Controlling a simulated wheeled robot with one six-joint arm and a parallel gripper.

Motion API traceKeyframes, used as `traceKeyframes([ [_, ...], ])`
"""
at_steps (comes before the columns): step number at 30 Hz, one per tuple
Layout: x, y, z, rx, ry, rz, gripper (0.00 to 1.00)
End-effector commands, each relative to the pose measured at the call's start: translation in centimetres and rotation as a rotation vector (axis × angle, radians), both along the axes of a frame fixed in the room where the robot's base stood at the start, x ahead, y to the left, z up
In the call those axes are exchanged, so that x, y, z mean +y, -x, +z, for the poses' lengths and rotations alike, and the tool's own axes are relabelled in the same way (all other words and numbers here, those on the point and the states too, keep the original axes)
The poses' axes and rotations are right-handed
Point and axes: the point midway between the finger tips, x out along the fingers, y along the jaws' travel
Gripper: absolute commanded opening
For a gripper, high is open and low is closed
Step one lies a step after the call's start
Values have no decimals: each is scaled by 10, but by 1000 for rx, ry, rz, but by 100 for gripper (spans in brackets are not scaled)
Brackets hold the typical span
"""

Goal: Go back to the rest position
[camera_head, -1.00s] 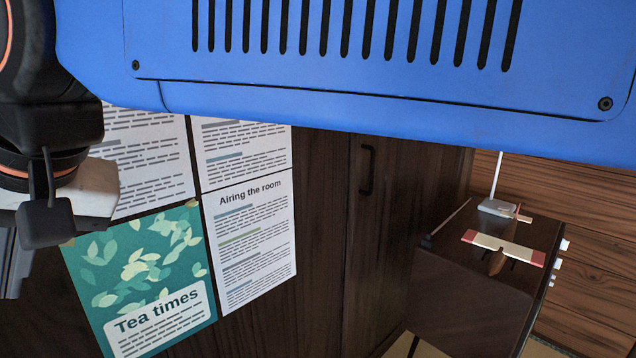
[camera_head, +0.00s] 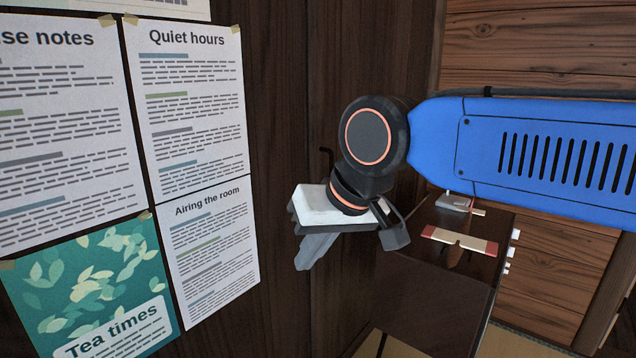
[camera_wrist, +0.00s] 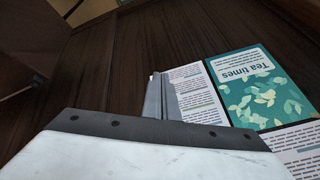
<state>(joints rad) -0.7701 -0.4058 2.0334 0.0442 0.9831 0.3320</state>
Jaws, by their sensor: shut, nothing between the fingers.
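My gripper (camera_head: 317,251) is in the middle of the head view, in front of the dark wooden wall and cabinet door. Its grey fingers point down and to the left, and they are together with nothing between them. In the wrist view the shut fingers (camera_wrist: 161,97) stand over the white gripper body, with the wall and posters beyond them. My blue arm reaches in from the right side of the head view.
Posters, including the green "Tea times" sheet (camera_head: 90,290), hang on the wall at left. A dark glossy cabinet (camera_head: 435,305) stands at right, below my arm. On it are a cream-and-red piece (camera_head: 459,241) and a small grey device (camera_head: 455,202).

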Motion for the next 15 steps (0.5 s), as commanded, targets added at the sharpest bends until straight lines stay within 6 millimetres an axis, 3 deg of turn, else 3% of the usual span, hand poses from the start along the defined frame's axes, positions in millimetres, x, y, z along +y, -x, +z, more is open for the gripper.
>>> traceKeyframes([
  [1, -21, -4, -7, -3, 9, -29, 0],
  [7, -89, -8, -35, -12, 51, -115, 0],
  [15, -174, 4, -78, -11, 107, -228, 0],
])
